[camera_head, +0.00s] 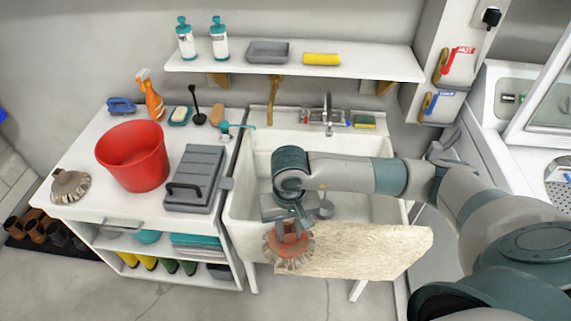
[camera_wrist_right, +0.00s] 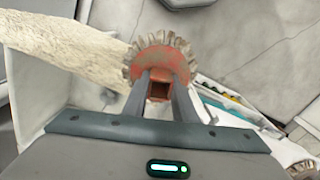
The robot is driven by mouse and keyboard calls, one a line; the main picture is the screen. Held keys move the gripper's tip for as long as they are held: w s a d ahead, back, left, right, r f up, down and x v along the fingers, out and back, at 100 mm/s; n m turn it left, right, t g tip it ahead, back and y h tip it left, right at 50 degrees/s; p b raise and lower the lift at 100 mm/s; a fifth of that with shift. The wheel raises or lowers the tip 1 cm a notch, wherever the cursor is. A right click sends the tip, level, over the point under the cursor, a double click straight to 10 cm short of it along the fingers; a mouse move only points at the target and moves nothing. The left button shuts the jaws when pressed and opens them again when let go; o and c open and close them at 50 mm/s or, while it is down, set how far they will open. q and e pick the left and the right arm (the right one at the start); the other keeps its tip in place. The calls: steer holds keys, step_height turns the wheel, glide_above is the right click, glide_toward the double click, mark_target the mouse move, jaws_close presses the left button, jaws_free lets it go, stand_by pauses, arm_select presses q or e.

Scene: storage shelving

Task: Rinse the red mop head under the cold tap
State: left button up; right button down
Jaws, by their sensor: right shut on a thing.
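The red mop head (camera_head: 284,248) has a red round top and a fringe of grey-brown strands. My right gripper (camera_head: 290,226) is shut on its red socket and holds it in front of the sink's front edge. In the right wrist view the mop head (camera_wrist_right: 160,58) sits between the two fingers (camera_wrist_right: 160,88). The white sink (camera_head: 258,165) is behind the gripper, its basin partly hidden by my right arm. The metal tap (camera_head: 328,112) stands at the sink's back, with a small red mark on its left and a blue one on its right. My left gripper is out of view.
A pale rough board or cloth (camera_head: 375,250) hangs at the sink's front right. The left counter holds a red bucket (camera_head: 134,157), a grey case (camera_head: 194,178), another mop head (camera_head: 70,186) and spray bottle (camera_head: 150,97). A shelf (camera_head: 380,68) runs above the tap.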

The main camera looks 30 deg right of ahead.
steer(key=w+d+m+p, duration=0.3)
steer(key=w+m, duration=0.7)
steer(key=m, duration=0.5)
steer(key=w+d+f+m+p, duration=0.1)
steer(key=w+d+m+p, duration=0.2)
steer(key=w+d+m, duration=0.3)
steer(key=w+m, duration=0.5)
steer(key=m, duration=0.3)
steer(key=shift+d+m, duration=0.3)
steer(key=shift+m, duration=0.1)
steer(key=shift+d+f, duration=0.1)
steer(key=shift+d, duration=0.05)
steer(key=w+d+f+b, duration=0.1)
steer(key=d+b, duration=0.3)
steer(key=d, duration=0.2)
steer(key=w+d+f+b, duration=0.1)
steer(key=w+d+b, duration=0.1)
steer(key=d+b, duration=0.2)
steer(key=shift+w+d+f, duration=0.2)
steer(key=shift+d+f, duration=0.1)
steer(key=shift+d, duration=1.35)
steer(key=shift+a, duration=0.1)
